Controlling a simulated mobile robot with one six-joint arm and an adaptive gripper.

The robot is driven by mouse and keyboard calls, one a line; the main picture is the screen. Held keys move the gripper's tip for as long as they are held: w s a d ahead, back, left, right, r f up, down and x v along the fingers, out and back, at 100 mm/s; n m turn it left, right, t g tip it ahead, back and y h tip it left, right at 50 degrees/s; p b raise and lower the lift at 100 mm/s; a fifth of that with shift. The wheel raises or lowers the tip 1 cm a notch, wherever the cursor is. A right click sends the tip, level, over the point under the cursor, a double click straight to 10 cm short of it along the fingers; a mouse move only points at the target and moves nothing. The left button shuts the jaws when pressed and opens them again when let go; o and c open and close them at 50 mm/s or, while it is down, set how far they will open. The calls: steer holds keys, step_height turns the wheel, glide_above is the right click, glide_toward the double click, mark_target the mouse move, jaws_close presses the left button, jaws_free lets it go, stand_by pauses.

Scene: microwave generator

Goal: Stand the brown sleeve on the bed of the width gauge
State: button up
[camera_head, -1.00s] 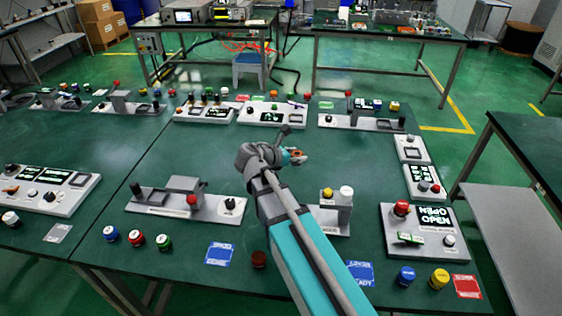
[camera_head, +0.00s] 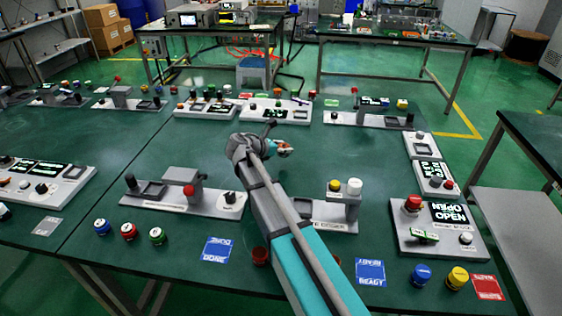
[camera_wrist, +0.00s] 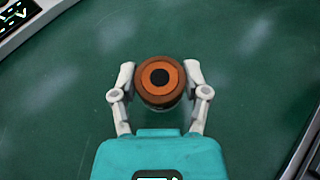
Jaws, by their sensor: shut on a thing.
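The brown sleeve (camera_wrist: 160,80) is between the fingertips of my gripper (camera_wrist: 160,82) in the wrist view. I see its round end, with an orange ring and a dark centre. In the head view my gripper (camera_head: 284,149) is over the middle of the green table, largely hidden by my wrist. Two grey fixtures stand nearer the front: one with a red knob and a square recess (camera_head: 168,194), and one with yellow and white tops (camera_head: 340,207), partly behind my arm. Their labels are unreadable, so I cannot tell which is the width gauge.
A panel reading OPEN (camera_head: 440,228) stands at the right. Blue, red and green cylinders (camera_head: 129,231) stand front left. A dark red-brown cylinder (camera_head: 260,256) is beside my arm, near a blue DONE card (camera_head: 217,250). Control boxes (camera_head: 274,109) line the back. The table's middle is mostly clear.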

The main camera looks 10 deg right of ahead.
mark_target(282, 163)
steer(key=shift+w+f, duration=0.2)
steer(key=shift+f, duration=0.05)
steer(key=shift+w+a+f+b, duration=0.2)
steer(key=shift+w+f+b, duration=0.3)
steer(key=shift+f+b, duration=0.25)
steer(key=shift+s+f+b, duration=0.1)
steer(key=shift+f+b, duration=1.15)
steer(key=shift+b, duration=0.1)
steer(key=shift+f, duration=0.15)
steer(key=o, duration=1.2)
steer(key=shift+r, duration=0.3)
steer(key=p+v, duration=0.4)
steer(key=v, duration=0.8)
steer(key=shift+p, duration=0.35)
